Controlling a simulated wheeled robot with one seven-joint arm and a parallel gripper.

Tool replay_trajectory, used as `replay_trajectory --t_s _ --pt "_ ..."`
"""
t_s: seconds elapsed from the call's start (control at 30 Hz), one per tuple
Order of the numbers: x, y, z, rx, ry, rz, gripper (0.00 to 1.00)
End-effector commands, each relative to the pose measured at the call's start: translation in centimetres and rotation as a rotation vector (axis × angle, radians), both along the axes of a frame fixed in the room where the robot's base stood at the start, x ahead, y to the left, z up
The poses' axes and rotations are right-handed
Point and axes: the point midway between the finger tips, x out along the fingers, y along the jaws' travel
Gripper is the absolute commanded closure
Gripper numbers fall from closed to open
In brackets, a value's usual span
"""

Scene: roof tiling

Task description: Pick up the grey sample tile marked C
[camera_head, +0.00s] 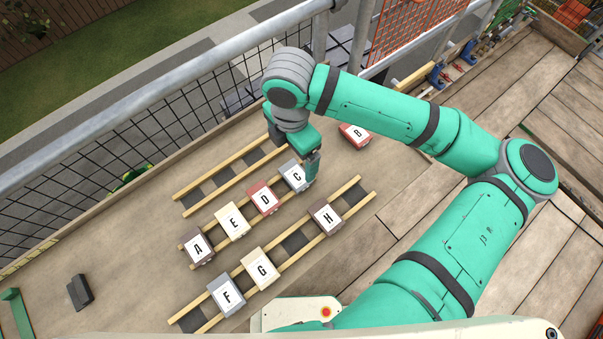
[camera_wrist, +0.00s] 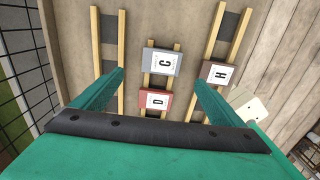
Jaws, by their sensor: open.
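The grey sample tile marked C (camera_head: 293,179) lies at the upper right end of the middle pair of wooden battens, just past the red tile D (camera_head: 263,198). It also shows in the wrist view (camera_wrist: 149,62), upper middle, with a white label. My gripper (camera_head: 312,165) is at tile C's right edge in the head view and hides part of that edge. In the wrist view my gripper (camera_wrist: 159,79) is open and empty, its fingers spread wide to either side of the C and D row. I cannot tell its exact height above tile C.
Cream tile E (camera_head: 231,222) and brown tile A (camera_head: 197,246) continue the row. Tiles F (camera_head: 226,296), G (camera_head: 259,269) and H (camera_head: 326,217) lie on the nearer battens. Red tile B (camera_head: 354,134) lies apart beyond. The far battens (camera_head: 225,183) are empty. A guard rail runs along the far side.

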Motion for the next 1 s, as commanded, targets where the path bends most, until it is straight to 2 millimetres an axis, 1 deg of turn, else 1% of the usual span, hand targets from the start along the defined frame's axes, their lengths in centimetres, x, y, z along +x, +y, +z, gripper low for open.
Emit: replay_trajectory --t_s 0.3,0.57,0.83,1.0 --pt "0.0 0.0 -4.3 -0.003 0.004 0.003 0.08" --pt "-0.1 -0.1 -6.0 -0.003 0.002 0.001 0.08" --pt "-0.1 -0.2 -9.6 -0.002 0.003 0.000 0.08" --pt "-0.1 -0.3 -10.5 -0.003 0.001 0.001 0.08"
